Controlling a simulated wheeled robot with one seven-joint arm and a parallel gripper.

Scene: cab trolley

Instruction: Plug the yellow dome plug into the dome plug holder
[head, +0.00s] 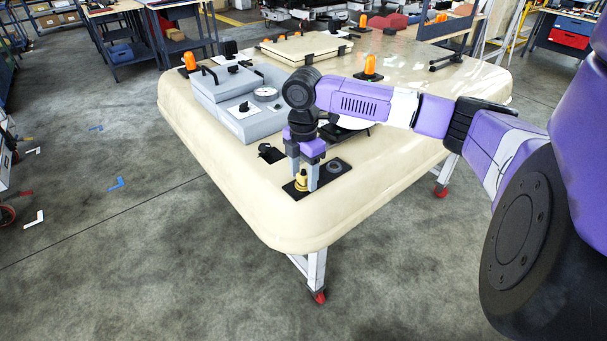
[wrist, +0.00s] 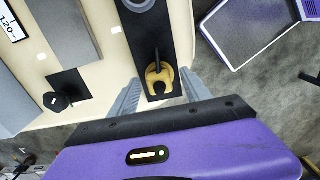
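The yellow dome plug (head: 301,181) stands on a black plate (head: 318,185) at the near corner of the cream trolley top. In the wrist view the yellow plug (wrist: 164,75) shows a dark stem and a dark notch. A round grey dome plug holder (head: 334,167) sits on the same plate, right of the plug; it is partly cut off at the top edge of the wrist view (wrist: 139,4). My gripper (head: 304,181) points down over the plug. In the wrist view its fingers (wrist: 160,79) are on either side of the plug, with narrow gaps, so it appears open and not touching.
A grey box with a round gauge (head: 265,95) stands behind my gripper, left of it. A small black knob on a plate (head: 270,153) is close by on the left. Orange lamps (head: 370,66) stand further back. The trolley's rounded edge is just in front of the plate.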

